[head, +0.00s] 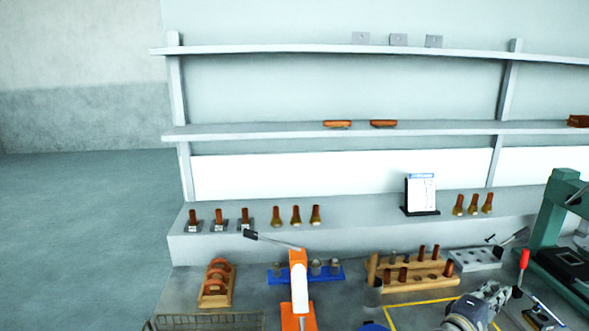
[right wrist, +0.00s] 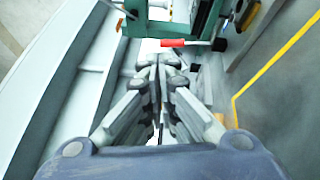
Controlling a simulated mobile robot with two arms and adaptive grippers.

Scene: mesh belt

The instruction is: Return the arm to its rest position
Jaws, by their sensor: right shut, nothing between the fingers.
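My right gripper (head: 495,292) shows at the lower right of the head view, low over the bench and left of the red-handled tool. In the right wrist view its fingers (right wrist: 160,64) are together, with nothing held between them. The fingertips point toward a red handle (right wrist: 172,43) and the green machine frame (right wrist: 205,18) and appear apart from both. My left gripper is not in view.
A green press-like machine (head: 553,225) stands at the right, with a red-handled lever (head: 524,258) beside my right gripper. Left of it are a wooden rack (head: 420,284), a blue holder (head: 327,274) and an orange-white lever device (head: 299,280). Shelves (head: 330,130) rise behind.

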